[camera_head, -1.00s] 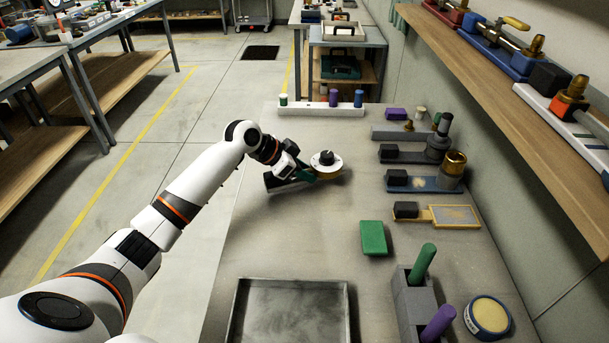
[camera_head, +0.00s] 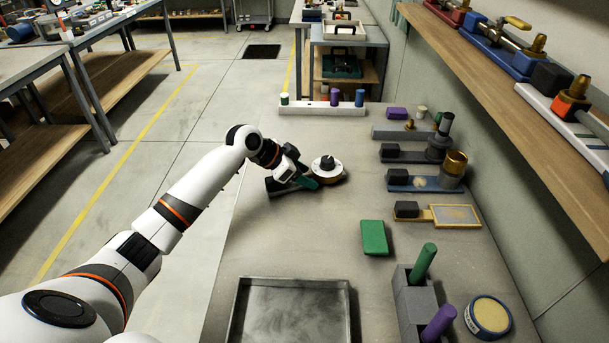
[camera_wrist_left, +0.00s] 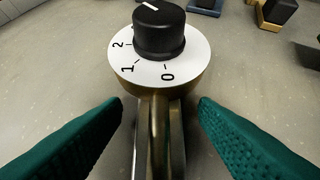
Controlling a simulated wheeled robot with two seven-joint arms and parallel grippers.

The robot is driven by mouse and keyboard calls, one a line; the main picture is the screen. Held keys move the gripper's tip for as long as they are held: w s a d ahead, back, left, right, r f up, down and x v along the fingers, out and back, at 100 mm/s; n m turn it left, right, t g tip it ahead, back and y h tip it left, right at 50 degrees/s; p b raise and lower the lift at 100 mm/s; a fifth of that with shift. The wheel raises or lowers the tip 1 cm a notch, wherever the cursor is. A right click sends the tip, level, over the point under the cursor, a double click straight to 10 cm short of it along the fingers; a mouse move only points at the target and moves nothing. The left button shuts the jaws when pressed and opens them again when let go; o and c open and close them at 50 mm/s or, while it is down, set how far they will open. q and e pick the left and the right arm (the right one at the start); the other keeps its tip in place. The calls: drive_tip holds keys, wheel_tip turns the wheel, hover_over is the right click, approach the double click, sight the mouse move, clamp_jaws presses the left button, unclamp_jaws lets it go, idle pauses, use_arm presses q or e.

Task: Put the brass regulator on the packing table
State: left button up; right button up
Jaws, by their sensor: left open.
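The brass regulator (camera_head: 327,166) has a white numbered dial and a black knob. It stands upright on the far left part of the grey table (camera_head: 300,232) in the head view. I cannot tell from any label whether this is the packing table. My left gripper (camera_head: 309,182) is low beside the regulator, on its left. In the left wrist view, the green finger pads (camera_wrist_left: 161,103) are apart, with gaps on both sides of the regulator's brass stem (camera_wrist_left: 158,125). The regulator's underside is hidden. My right gripper is not in view.
A white rack with coloured pegs (camera_head: 309,110) stands beyond the regulator. Several fixtures (camera_head: 410,181) line the right side. A green block (camera_head: 374,238), a grey holder (camera_head: 412,300) and a dark tray (camera_head: 238,310) are nearer. The table middle is clear.

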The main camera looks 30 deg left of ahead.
use_arm(q)
drive_tip(key=v, duration=1.1)
drive_tip(key=shift+s+a+r+b, duration=0.2)
drive_tip(key=shift+s+r+b, duration=0.05)
drive_tip(key=shift+b, duration=0.05)
